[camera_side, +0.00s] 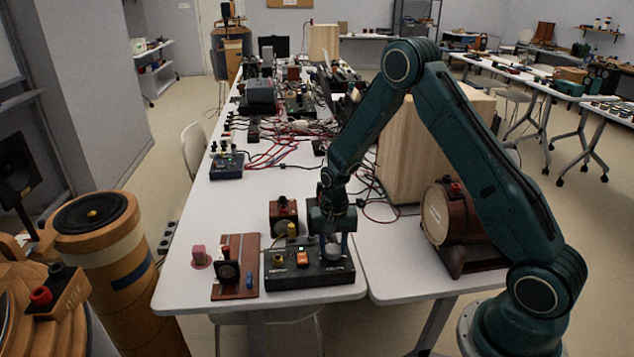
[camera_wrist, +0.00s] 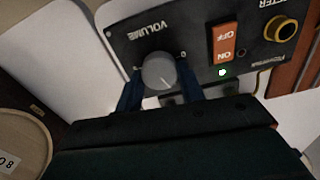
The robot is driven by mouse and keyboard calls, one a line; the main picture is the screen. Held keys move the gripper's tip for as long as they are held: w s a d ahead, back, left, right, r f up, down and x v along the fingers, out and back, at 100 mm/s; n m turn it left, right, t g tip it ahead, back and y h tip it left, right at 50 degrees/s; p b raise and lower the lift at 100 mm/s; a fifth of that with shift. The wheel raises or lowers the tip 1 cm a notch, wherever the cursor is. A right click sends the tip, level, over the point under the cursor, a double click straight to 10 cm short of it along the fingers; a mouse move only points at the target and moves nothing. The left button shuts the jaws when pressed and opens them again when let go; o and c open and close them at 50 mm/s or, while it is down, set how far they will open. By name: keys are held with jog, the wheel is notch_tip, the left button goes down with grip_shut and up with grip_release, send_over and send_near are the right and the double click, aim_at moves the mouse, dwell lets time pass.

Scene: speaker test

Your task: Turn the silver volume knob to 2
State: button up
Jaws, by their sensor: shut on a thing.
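The silver volume knob (camera_wrist: 159,71) sits on the dark control box below the word VOLUME. It also shows in the side view (camera_side: 333,252) at the box's right end, partly hidden by my gripper. My gripper (camera_wrist: 161,88) points down at the box, with one blue finger on each side of the knob, shut on it. The dark control box (camera_side: 318,278) rests on the white table. Small marks flank the knob in the wrist view, but the knob's setting is too unclear to read.
An orange ON/OFF switch (camera_wrist: 224,43) and a yellow-ringed socket (camera_wrist: 281,29) are on the same panel. A brown board with a black part (camera_side: 228,270) lies left of the box. A wooden drum-shaped object (camera_side: 440,217) stands to the right. Cables and equipment crowd the table behind.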

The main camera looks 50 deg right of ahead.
aim_at(333, 247)
jog(key=o, duration=1)
jog(key=shift+c, duration=0.2)
jog(key=shift+r, duration=0.1)
notch_tip(333, 247, up, 14)
dwell(0.3)
